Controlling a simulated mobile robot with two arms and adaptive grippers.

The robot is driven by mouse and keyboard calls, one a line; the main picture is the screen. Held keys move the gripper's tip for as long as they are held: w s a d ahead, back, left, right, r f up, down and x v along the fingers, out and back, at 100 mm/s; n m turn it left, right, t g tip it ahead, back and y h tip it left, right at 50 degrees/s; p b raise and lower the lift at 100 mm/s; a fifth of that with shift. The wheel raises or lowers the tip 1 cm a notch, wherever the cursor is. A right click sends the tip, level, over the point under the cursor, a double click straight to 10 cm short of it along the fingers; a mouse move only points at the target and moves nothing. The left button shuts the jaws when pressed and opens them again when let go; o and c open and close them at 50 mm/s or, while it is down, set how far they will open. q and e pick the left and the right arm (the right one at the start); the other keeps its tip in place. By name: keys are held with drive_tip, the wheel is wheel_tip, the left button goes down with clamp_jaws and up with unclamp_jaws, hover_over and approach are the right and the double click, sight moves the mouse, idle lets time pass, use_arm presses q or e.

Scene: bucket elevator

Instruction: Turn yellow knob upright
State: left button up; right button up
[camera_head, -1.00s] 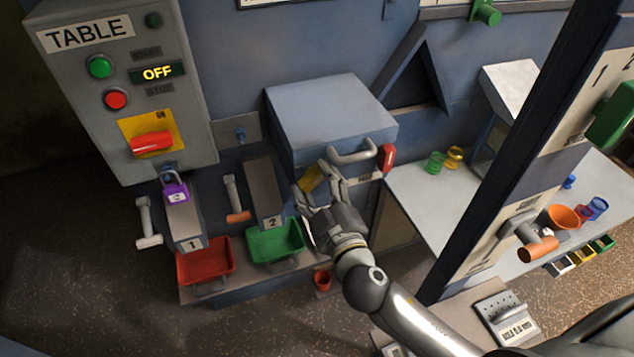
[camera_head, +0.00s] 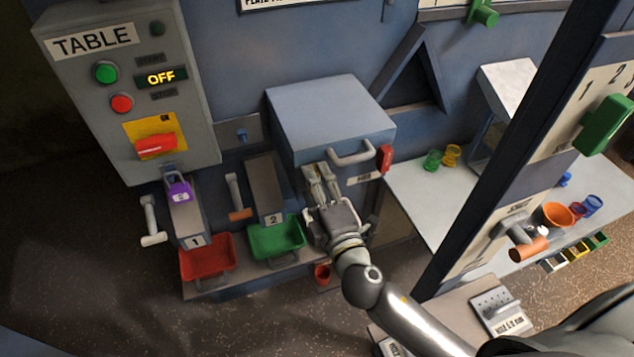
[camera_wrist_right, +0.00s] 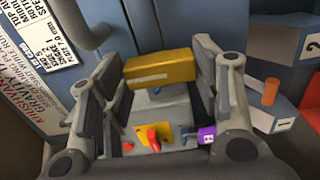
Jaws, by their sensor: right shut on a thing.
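The yellow knob (camera_wrist_right: 160,68) is a yellow block with a pale line along its face. In the right wrist view it lies between my two fingers, its long side nearly level across the picture. My right gripper (camera_head: 321,172) is at the front of the blue-grey box (camera_head: 330,112), below and left of the box's handle. It is shut on the knob; the fingers also frame it in the right wrist view (camera_wrist_right: 158,80). In the head view the fingers hide the knob, so its angle on the box cannot be told there. My left gripper is not in view.
The box's grey handle (camera_head: 352,154) and a red part (camera_head: 386,157) are close to the right gripper. A green tray (camera_head: 277,238) and a red tray (camera_head: 207,257) stand to the left. A dark post (camera_head: 500,170) rises at right.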

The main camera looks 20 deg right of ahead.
drive_tip(key=shift+n, duration=0.3)
drive_tip(key=o, duration=1)
drive_tip(key=s, duration=1.2)
drive_tip(key=shift+d, duration=0.2)
